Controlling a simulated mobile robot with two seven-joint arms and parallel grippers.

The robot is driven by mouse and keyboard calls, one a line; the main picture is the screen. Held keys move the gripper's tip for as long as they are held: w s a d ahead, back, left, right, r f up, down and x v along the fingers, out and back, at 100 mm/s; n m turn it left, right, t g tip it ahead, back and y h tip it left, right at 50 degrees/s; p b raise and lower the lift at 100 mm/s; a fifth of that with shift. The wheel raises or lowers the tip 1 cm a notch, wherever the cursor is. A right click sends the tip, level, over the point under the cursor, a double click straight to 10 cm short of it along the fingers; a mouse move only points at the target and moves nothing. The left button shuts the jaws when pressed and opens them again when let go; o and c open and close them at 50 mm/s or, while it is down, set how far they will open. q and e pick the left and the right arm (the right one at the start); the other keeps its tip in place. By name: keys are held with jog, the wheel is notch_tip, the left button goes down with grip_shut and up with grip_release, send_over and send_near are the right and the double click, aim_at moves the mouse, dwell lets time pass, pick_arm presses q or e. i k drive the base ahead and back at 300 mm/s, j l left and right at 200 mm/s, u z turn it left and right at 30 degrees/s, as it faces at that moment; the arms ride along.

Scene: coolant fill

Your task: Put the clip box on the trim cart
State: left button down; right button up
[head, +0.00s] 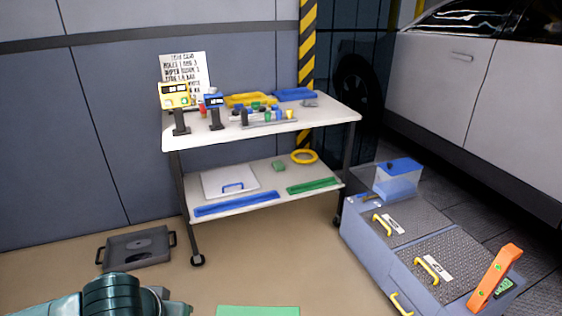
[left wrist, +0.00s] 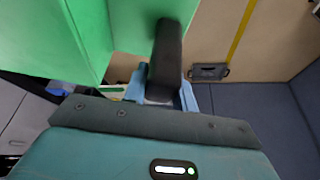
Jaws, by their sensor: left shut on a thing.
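The trim cart appears to be the white two-shelf cart (head: 230,139) in the middle of the head view. A large green box (left wrist: 125,28), likely the clip box, fills the upper left of the left wrist view. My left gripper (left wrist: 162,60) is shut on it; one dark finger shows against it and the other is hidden. A green surface (head: 258,311), probably the same box, shows at the bottom edge of the head view, in front of the cart and low. My left arm comes in at the bottom left. My right gripper is not in view.
The lower shelf holds a white panel (head: 230,181), strips and a yellow ring (head: 305,156). A dark tray (head: 137,247) lies on the floor; a grey chest (head: 400,240) stands right.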

aim_at(322, 112)
jog(key=i+z, duration=0.1)
jog(key=i, duration=1.05)
jog(key=i+j+z, duration=0.15)
jog(key=i+z, duration=0.35)
jog(key=i, duration=0.15)
jog(key=i+j+z, duration=0.45)
jog(key=i, duration=0.15)
jog(key=i+j+z, duration=0.5)
jog(key=i+j, duration=0.05)
